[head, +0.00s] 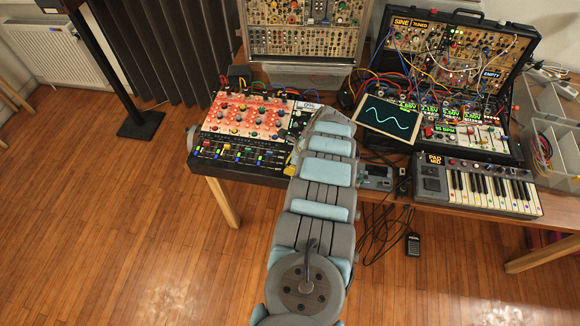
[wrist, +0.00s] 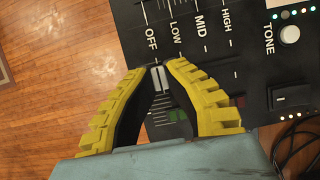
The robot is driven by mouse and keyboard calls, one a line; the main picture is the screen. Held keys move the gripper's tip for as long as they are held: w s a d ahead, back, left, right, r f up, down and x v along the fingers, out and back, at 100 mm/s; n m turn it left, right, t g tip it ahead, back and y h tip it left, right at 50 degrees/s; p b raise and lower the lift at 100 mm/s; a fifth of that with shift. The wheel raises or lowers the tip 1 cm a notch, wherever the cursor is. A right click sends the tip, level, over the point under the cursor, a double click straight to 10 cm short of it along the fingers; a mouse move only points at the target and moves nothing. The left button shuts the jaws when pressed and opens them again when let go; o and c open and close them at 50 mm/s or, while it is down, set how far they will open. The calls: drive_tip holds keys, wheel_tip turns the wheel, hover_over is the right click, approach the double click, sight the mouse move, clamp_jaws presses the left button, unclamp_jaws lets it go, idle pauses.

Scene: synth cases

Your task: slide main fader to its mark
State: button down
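In the wrist view the yellow fingers of my gripper (wrist: 160,72) point at a dark panel and nearly meet at their tips. A small pale grey fader cap (wrist: 158,79) is between the tips, just below the printed OFF label, and the fingers look closed on it. The rest of the fader's slot is partly hidden by the fingers. In the head view my arm covers most of the gripper, with a bit of yellow showing at the right end of the mixer (head: 215,164).
A TONE knob (wrist: 289,35) and a dark switch (wrist: 291,97) lie right of the fingers. Cables hang near the lower right. In the head view a waveform screen (head: 389,119), a synth case (head: 470,60) and a keyboard (head: 490,190) stand right of my arm.

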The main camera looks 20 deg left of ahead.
drive_tip(key=shift+f, duration=0.1)
drive_tip(key=w+b, duration=0.1)
drive_tip(key=b, duration=0.3)
drive_tip(key=shift+w+a+f, duration=0.2)
drive_tip(key=shift+w+f, duration=0.05)
drive_tip(key=shift+w, duration=0.1)
drive_tip(key=shift+w+a+r+b, duration=0.1)
drive_tip(key=shift+w+r+b, duration=0.15)
drive_tip(key=shift+b, duration=0.65)
drive_tip(key=c, duration=1.1)
unclamp_jaws()
drive_tip(key=shift+r, duration=0.2)
